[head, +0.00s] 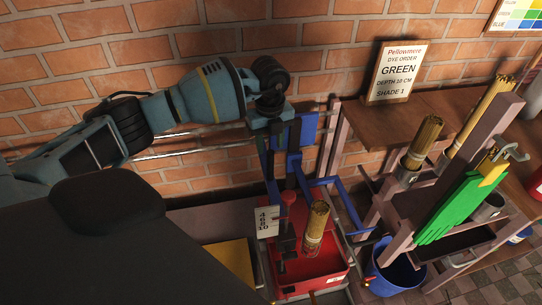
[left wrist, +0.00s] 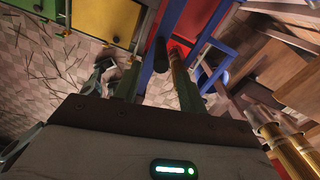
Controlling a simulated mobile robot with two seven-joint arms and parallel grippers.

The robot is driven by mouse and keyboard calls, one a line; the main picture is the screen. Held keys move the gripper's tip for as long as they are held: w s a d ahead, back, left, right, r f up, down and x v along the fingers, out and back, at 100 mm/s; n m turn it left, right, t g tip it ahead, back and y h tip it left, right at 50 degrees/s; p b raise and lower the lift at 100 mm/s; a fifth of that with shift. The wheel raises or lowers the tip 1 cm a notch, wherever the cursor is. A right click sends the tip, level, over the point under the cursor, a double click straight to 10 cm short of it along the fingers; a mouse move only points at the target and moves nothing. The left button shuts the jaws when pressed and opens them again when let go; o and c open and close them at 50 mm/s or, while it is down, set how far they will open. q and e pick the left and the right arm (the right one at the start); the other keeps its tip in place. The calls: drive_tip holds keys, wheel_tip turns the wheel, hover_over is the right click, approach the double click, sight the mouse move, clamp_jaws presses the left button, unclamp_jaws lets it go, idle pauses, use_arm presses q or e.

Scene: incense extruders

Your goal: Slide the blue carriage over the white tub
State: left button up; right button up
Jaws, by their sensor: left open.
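The blue carriage (head: 308,130) stands by the brick wall, with blue bars reaching down over the red tub (head: 310,287). Its blue bar shows in the left wrist view (left wrist: 166,30). My left gripper (head: 278,158) points down at the carriage. In the left wrist view its fingers (left wrist: 158,88) are apart, with a dark upright post between them. I cannot tell whether they touch the carriage. A bundle of sticks (head: 317,225) stands over the red tub. I cannot make out a white tub; my own dark body hides the lower left. My right gripper is not in view.
A depth card (head: 267,222) stands by the red tub. Metal rails run along the wall.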

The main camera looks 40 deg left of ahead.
sight(270, 157)
use_arm(q)
wheel_tip(270, 157, down, 6)
drive_tip(key=shift+w+f, duration=0.1)
idle(0.4)
clamp_jaws()
